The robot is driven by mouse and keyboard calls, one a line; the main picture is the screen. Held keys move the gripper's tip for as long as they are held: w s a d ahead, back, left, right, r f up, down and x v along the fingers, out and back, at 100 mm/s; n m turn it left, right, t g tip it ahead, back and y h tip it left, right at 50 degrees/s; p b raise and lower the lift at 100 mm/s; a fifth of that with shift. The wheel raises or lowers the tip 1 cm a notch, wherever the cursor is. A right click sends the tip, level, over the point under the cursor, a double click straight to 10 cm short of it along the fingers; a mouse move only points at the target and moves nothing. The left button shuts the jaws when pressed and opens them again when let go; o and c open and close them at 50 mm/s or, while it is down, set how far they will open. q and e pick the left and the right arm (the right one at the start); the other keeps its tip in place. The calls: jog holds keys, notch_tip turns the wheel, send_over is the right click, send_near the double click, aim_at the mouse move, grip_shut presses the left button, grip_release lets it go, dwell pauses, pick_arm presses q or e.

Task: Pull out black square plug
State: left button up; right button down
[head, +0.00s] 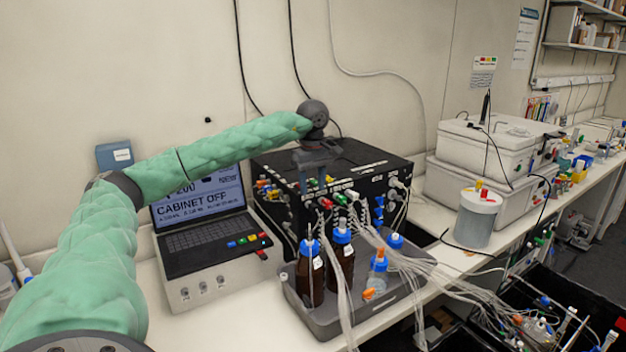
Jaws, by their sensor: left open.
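A black box unit (385,166) stands on the bench, its front covered with coloured connectors and cables. My left arm, in a green sleeve, reaches in from the left. My left gripper (313,186) points down at the upper front edge of the box, with its fingers open in front of the panel. I see nothing held between them. The black square plug cannot be told apart among the small connectors, and the gripper hides part of the panel. My right gripper is not in view.
A grey tray (318,319) with brown and clear blue-capped bottles stands before the box. Many clear tubes run from it to the right. A laptop-like controller (203,233) stands left. White boxes (480,150) and a grey container (474,222) stand right.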

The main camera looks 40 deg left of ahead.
aim_at(315, 206)
pick_arm(q)
jog(key=f, duration=0.1)
jog(key=w+f+b, duration=0.1)
jog(key=f, duration=0.1)
jog(key=a+f, duration=0.1)
jog(key=f, duration=0.1)
jog(key=shift+w+f, duration=0.15)
jog(key=shift+d+f, duration=0.1)
jog(key=shift+f, duration=0.1)
jog(key=shift+s+d+b, duration=0.25)
jog(key=shift+s+b, duration=0.1)
jog(key=shift+s, duration=0.05)
jog(key=shift+w+a+f, duration=0.15)
jog(key=shift+w+f, duration=0.1)
jog(key=shift+f, duration=0.1)
jog(key=shift+s+r, duration=0.15)
jog(key=c, duration=0.8)
grip_shut()
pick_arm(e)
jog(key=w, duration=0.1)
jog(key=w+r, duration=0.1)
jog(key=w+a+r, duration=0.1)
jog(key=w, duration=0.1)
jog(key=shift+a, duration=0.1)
pick_arm(q)
jog(key=shift+s+d, duration=0.15)
jog(key=shift+d, duration=0.55)
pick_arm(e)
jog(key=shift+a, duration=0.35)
